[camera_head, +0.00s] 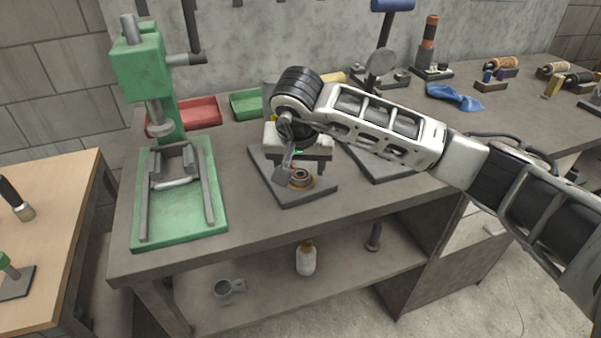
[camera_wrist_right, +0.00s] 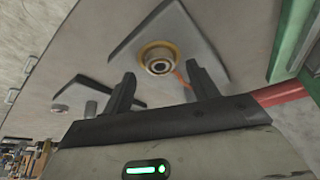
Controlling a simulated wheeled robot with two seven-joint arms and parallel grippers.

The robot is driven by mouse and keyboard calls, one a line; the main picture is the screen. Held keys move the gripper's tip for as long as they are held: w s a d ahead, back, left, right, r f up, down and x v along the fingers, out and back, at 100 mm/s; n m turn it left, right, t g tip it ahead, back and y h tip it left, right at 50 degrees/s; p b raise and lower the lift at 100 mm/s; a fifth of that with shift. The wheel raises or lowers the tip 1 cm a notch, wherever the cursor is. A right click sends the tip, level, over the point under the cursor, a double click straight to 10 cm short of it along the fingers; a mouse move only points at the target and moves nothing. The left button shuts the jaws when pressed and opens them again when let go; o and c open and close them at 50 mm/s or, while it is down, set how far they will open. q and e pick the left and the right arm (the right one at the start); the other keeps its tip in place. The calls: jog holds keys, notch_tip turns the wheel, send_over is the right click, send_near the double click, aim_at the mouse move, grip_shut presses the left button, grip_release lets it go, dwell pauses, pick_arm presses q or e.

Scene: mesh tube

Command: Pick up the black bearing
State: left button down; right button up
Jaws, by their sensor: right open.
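The black bearing (camera_head: 300,176) is a small dark ring seated inside an orange-brown ring on a flat grey plate (camera_head: 290,198) on the workbench. The bearing also shows in the right wrist view (camera_wrist_right: 160,61), with a lighter centre. My right gripper (camera_head: 303,169) is above the plate, pointing down at the bearing, with its fingers apart and nothing between them. In the right wrist view, the bearing appears just beyond the gap between the fingertips (camera_wrist_right: 162,76). I cannot tell the exact height between them. My left gripper is not in view.
A green press (camera_head: 140,70) stands left of the plate. A red tray (camera_head: 198,112) and a green tray (camera_head: 246,104) lie behind. Another grey plate (camera_head: 377,169) is partly hidden under my right arm. A blue cloth (camera_head: 453,97) lies further right. The bench front is clear.

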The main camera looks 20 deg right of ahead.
jog(key=shift+x, duration=1.1)
jog(key=c, duration=1.2)
jog(key=shift+o, duration=0.2)
